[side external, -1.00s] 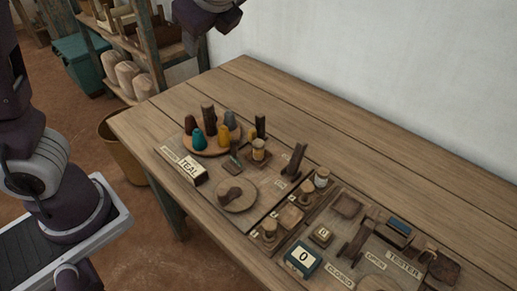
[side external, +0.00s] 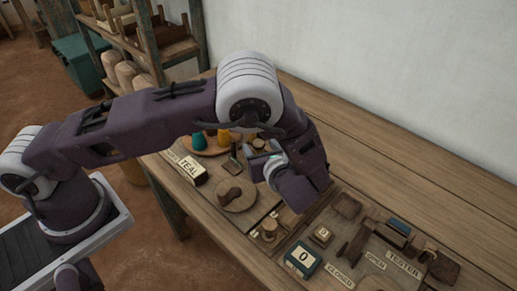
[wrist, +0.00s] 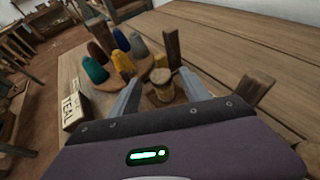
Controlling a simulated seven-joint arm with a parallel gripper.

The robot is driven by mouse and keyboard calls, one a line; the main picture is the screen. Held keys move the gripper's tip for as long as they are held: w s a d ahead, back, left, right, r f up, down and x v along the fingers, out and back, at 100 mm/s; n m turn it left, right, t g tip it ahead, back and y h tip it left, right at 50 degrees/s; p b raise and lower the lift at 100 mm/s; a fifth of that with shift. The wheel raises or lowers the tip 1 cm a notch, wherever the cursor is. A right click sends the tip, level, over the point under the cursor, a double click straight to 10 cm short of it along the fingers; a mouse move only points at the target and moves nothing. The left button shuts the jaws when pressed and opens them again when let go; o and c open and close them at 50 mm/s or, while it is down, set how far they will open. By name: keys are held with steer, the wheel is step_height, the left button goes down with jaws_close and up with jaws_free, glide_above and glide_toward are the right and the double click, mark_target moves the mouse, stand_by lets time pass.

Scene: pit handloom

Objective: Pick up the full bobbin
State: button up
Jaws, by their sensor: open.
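A bobbin with tan-yellow winding (wrist: 160,77) stands upright on a small square wooden base in the wrist view. My gripper (wrist: 159,80) is open, with one finger to the left of this bobbin and one to the right in the picture. Whether the fingers are level with it or still above it I cannot tell. In the side external view my arm covers most of this spot, and the fingers are hard to make out there. Another small bobbin (side external: 269,229) stands on a wooden block near the table's front edge.
A round tray of coloured cones (wrist: 100,68) is left of my gripper, beside a TEAL sign (wrist: 73,108). A dark post (wrist: 172,48) rises behind the bobbin and a wooden piece (wrist: 256,88) at right. A counter (side external: 303,258) sits in front. The table's back is clear.

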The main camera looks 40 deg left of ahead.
mark_target(255, 142)
steer(key=x, duration=0.6)
steer(key=shift+f, duration=0.25)
jaws_close()
